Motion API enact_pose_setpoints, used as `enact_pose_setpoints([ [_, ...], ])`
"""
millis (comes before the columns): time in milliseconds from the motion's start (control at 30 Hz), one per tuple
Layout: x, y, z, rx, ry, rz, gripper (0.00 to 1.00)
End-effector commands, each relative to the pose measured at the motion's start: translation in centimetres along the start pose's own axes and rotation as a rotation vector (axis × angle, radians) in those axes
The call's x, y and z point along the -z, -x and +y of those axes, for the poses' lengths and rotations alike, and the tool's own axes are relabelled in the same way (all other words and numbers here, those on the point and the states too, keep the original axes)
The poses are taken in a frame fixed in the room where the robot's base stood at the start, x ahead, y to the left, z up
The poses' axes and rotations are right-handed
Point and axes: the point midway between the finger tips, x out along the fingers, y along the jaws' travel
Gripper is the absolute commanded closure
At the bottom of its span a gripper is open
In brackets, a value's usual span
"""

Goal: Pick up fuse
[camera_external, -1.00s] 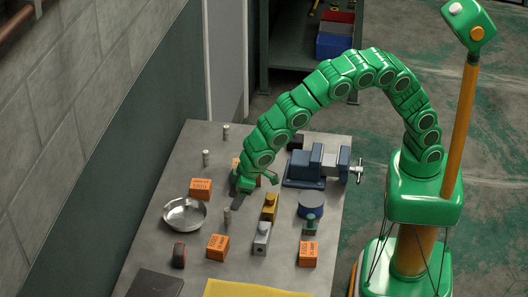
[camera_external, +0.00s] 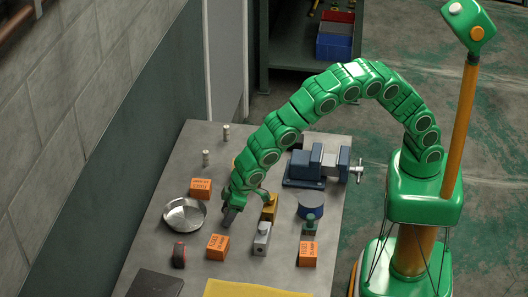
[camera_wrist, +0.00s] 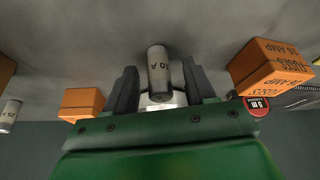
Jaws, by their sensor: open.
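A grey cylindrical fuse marked 10 A (camera_wrist: 158,68) stands between the two dark fingers of my gripper (camera_wrist: 162,88) in the wrist view. The fingers are open, with a gap visible on both sides of the fuse. In the external view my gripper (camera_external: 230,216) points down at the table, between the metal bowl and the grey block, and hides that fuse. Two other fuses stand at the back left of the table, one farther (camera_external: 226,132) and one nearer (camera_external: 206,158). A fuse marked 25 A (camera_wrist: 10,113) shows at the left of the wrist view.
Orange fuse boxes stand around: behind the bowl (camera_external: 200,189), at the front (camera_external: 217,248) and at front right (camera_external: 308,254). A metal bowl (camera_external: 184,214), red-and-black object (camera_external: 179,254), yellow block (camera_external: 269,207), grey block (camera_external: 262,239) and blue vise (camera_external: 308,167) are also on the table.

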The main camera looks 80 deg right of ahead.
Motion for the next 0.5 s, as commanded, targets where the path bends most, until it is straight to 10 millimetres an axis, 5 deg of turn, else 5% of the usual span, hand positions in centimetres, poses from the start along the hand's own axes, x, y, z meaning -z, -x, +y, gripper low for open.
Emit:
enact_pose_setpoints([
  [133,0.05,0.06,0.00,0.000,0.000,0.001,0.46],
  [500,0.08,0.09,0.00,0.000,0.000,0.002,1.00],
])
